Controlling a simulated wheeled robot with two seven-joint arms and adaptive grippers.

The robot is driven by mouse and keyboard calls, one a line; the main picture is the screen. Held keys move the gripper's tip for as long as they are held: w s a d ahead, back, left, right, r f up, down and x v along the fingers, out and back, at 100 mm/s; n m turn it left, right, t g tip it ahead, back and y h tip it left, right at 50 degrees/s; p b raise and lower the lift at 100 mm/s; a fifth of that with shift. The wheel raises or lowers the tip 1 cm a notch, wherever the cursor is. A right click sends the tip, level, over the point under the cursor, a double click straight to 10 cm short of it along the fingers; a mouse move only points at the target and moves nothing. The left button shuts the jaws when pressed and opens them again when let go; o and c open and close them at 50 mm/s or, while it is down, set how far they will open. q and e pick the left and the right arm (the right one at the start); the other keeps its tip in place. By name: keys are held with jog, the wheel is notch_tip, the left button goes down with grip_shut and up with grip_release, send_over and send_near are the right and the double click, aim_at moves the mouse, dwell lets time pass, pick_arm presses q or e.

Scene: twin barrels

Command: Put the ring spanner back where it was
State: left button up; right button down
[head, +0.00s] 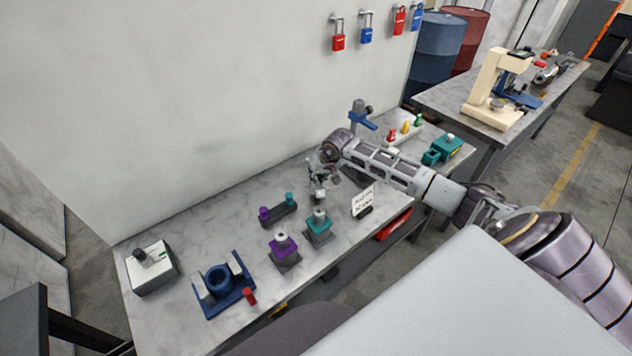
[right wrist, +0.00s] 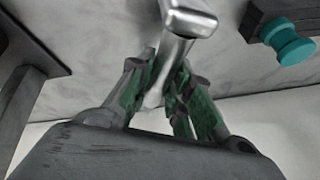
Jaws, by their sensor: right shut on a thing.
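My right gripper (head: 321,180) is above the back part of the marble workbench (head: 218,168), behind the teal-topped block. In the right wrist view its green-padded fingers (right wrist: 165,88) are closed on a smooth silver metal piece (right wrist: 190,20), which looks like the ring spanner. The piece runs up out of that picture, so its full shape is hidden. In the head view it is too small to make out clearly, and I cannot tell whether it touches the bench. My left gripper is not in view.
A dark rack with purple and teal knobs (head: 278,209) stands left of the gripper. Purple-topped (head: 284,245) and teal-topped (head: 319,224) blocks stand in front. A small sign (head: 364,200) is at right. A blue fixture (head: 222,284) and a grey box (head: 152,268) stand far left.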

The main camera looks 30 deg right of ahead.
jog(key=shift+f, duration=1.3)
jog(key=shift+f, duration=0.15)
jog(key=c, duration=1.3)
grip_release()
jog(key=shift+p, duration=0.3)
jog(key=shift+s+r, duration=0.2)
jog(key=shift+r, duration=0.4)
jog(key=b+v, duration=0.3)
jog(key=v, duration=0.8)
